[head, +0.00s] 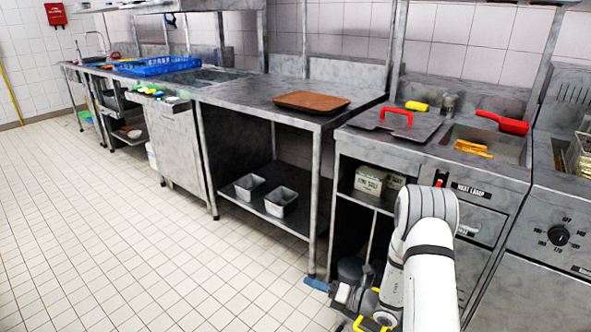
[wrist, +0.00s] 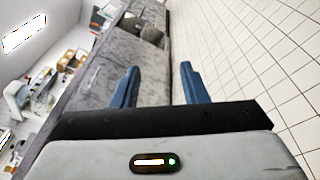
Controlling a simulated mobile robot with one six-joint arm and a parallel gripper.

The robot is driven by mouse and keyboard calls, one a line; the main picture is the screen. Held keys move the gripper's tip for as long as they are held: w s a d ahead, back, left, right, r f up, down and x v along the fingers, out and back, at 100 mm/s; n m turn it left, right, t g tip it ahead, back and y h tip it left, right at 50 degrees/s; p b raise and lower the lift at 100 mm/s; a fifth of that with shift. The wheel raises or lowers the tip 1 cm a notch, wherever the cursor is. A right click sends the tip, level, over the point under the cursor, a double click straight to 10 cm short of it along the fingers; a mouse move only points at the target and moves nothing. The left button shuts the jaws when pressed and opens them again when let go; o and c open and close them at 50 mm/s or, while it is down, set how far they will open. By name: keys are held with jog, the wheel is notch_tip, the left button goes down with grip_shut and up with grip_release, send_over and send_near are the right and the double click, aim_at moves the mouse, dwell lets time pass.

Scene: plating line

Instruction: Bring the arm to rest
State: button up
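My gripper (wrist: 158,72) is open in the wrist view, with its two blue fingers apart and nothing between them. In the head view my gripper (head: 320,286) is low at the bottom centre right, in front of the counters and pointing left. Only part of its blue fingers shows there. My white arm (head: 430,260) is bent downward in front of the heat lamp counter. No object is held.
Steel counters (head: 262,97) run along the wall. A brown tray (head: 312,101), a blue crate (head: 160,66) and a red-handled press (head: 398,119) are on top. Metal pans (head: 281,200) sit on a lower shelf. The tiled floor (head: 110,230) at left is clear.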

jog(key=s+a+r+n+g+h+p, duration=0.1)
jog(key=s+r+n+g+h+p, duration=0.15)
jog(key=s+r+n, duration=0.45)
jog(key=s+a+r+n+g+h+p, duration=0.1)
jog(key=s+r+n+g+p, duration=0.25)
jog(key=r+n, duration=0.45)
jog(key=s+a+r+n+g+h+p, duration=0.15)
jog(key=s+r+n+g, duration=0.35)
jog(key=r, duration=0.5)
jog(key=s+d+r+n+t+h+p, duration=0.2)
jog(key=s+d+r+n+h+p, duration=0.3)
jog(key=s+d+r+n, duration=0.1)
jog(key=s+d+r+n+t+h+p, duration=0.3)
jog(key=r+n, duration=0.5)
jog(key=r, duration=0.3)
jog(key=shift+s+d+n+h+p, duration=0.3)
jog(key=shift+s+d+h+p, duration=0.8)
jog(key=shift+d, duration=0.8)
jog(key=shift+s, duration=0.25)
